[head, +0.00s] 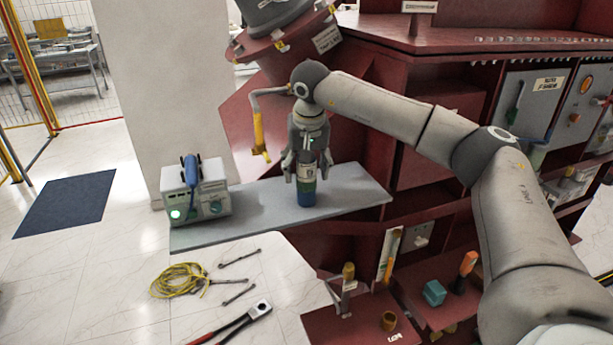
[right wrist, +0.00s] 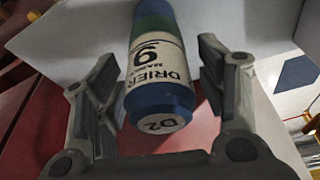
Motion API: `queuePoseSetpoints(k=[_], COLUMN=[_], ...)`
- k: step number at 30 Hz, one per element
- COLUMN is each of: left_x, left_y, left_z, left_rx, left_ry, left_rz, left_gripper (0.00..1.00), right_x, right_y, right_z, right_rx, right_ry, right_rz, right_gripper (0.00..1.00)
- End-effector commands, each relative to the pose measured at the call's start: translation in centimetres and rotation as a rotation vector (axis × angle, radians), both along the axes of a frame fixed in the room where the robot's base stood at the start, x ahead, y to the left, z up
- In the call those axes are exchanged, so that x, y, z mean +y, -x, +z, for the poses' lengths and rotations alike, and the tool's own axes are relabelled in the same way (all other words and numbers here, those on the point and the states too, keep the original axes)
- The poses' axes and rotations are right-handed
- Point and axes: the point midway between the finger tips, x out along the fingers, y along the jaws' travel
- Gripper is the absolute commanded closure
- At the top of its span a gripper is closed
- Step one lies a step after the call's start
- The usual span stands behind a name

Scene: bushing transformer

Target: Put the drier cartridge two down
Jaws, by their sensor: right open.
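The drier cartridge two (head: 306,188) is a blue and green cylinder with a white label, standing upright on the grey shelf (head: 350,193). In the right wrist view the cartridge (right wrist: 158,75) shows "DRIER" on its label and "D2" on its blue end. My right gripper (head: 306,172) comes down over it from above. Its fingers stand on both sides of the cartridge, and the right wrist view (right wrist: 160,95) shows gaps between them and it. It is open. My left gripper is not in view.
A grey instrument box (head: 196,196) with a blue handle stands on the shelf's left end. A yellow-handled crank (head: 259,135) hangs behind my gripper. Yellow cable (head: 180,280) and tools lie in front. The shelf is bare right of the cartridge.

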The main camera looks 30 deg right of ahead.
Motion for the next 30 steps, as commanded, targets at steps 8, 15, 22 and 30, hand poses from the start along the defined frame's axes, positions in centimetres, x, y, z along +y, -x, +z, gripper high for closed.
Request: queuePoseSetpoints(k=[8,15,22,30], left_x=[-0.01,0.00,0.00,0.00], left_y=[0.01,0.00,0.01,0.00], left_z=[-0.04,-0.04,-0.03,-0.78], left_rx=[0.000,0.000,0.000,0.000], left_ry=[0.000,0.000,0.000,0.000], left_rz=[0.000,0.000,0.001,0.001], left_gripper=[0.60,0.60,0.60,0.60], right_x=[0.01,0.01,0.00,0.02], right_y=[0.01,0.02,0.01,-0.08], right_z=[-0.02,-0.01,0.06,0.61], right_rx=[0.000,0.000,-0.001,-0.004], right_ry=[0.000,0.000,-0.001,-0.001], right_rz=[0.000,0.000,-0.001,-0.001], right_gripper=[0.49,0.80,0.95,0.95])
